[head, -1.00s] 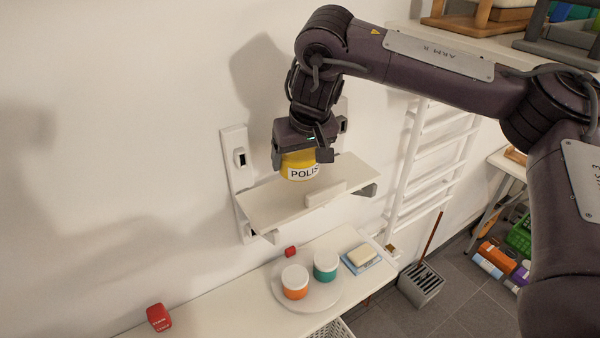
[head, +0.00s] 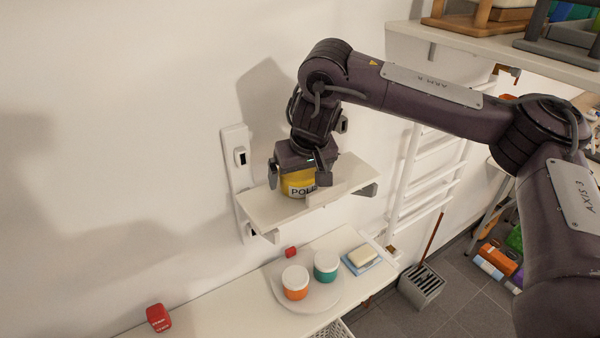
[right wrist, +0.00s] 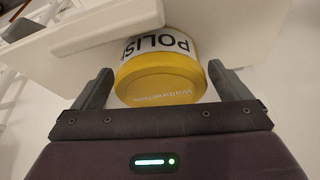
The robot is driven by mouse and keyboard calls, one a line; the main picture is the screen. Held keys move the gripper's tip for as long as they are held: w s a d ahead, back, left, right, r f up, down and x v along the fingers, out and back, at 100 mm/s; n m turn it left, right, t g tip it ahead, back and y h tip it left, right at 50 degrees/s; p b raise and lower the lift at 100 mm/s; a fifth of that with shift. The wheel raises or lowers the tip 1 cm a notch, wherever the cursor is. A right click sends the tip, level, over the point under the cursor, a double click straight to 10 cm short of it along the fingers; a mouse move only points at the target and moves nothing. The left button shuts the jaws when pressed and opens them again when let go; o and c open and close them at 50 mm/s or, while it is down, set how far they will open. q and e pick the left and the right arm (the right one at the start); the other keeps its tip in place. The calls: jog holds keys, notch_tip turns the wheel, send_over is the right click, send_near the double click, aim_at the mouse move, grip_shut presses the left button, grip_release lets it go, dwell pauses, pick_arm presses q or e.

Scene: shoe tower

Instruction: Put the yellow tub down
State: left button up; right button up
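The yellow tub (head: 298,183), with a white "POLISH" label, stands upright on the white wall shelf (head: 255,207), behind its raised front lip (head: 326,193). My right gripper (head: 298,178) is above it, pointing down, with one finger on each side. In the right wrist view the tub's yellow lid (right wrist: 162,82) lies between the fingers, with what look like narrow gaps at both sides, so the gripper looks open. The tub's base is partly hidden by the lip. My left gripper is not in view.
Below, a counter (head: 205,310) carries a round board (head: 322,300) with an orange tub (head: 295,283) and a teal tub (head: 326,266), plus a soap bar (head: 362,255) and red items (head: 158,317). A ladder-like rack (head: 432,170) stands to the right. The shelf's left end is clear.

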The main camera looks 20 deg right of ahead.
jog(key=shift+s+r, duration=0.1)
jog(key=shift+r, duration=0.55)
jog(key=p+v, duration=0.1)
jog(key=v, duration=1)
jog(key=shift+s, duration=0.15)
jog(key=shift+f, duration=0.1)
